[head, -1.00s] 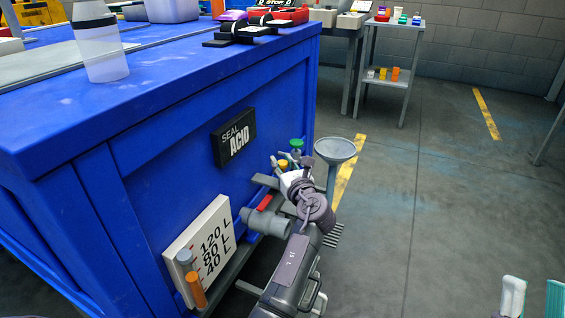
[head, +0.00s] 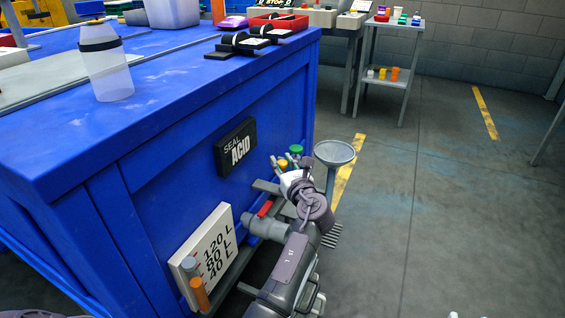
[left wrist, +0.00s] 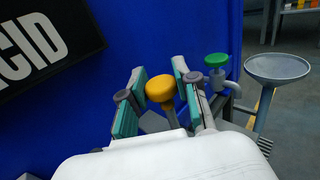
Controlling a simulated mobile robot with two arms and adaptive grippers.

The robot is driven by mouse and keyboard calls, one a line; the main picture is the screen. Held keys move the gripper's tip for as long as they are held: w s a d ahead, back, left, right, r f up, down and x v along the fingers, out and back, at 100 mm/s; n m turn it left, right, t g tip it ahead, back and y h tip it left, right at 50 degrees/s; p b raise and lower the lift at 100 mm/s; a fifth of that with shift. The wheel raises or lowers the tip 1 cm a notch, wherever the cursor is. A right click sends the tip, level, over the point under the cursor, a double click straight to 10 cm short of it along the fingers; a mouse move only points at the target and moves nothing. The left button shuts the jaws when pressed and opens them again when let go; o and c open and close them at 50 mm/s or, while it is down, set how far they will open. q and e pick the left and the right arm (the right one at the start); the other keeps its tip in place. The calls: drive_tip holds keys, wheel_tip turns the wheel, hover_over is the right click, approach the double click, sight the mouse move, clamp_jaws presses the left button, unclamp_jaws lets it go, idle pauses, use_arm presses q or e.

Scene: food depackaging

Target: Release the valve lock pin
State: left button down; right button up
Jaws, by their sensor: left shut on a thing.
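A yellow round-headed pin (left wrist: 160,88) on a grey stem stands at the blue bench's side, low by its right end. In the head view its yellow top (head: 283,164) shows beside my fingers. My left gripper (head: 290,163) has its teal-padded fingers on either side of the yellow head, shut on it; the wrist view shows this grip (left wrist: 160,92). A green-topped knob (left wrist: 216,60) stands just right of the fingers. A grey pipe with a red lever (head: 265,208) is below. Only the separated fingertips of my right gripper (head: 468,315) show at the bottom edge.
A grey funnel (head: 335,152) stands close right of the gripper. A black "SEAL ACID" sign (head: 235,146) and a white litre scale (head: 204,256) are on the bench side. A bottle (head: 106,70) stands on top. The floor at right is clear.

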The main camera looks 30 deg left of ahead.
use_arm(q)
drive_tip(key=shift+r, duration=0.3)
drive_tip(key=c, duration=1.1)
unclamp_jaws()
drive_tip(key=shift+o, duration=1.2)
wheel_tip(320, 180, up, 10)
drive_tip(key=shift+f, duration=0.1)
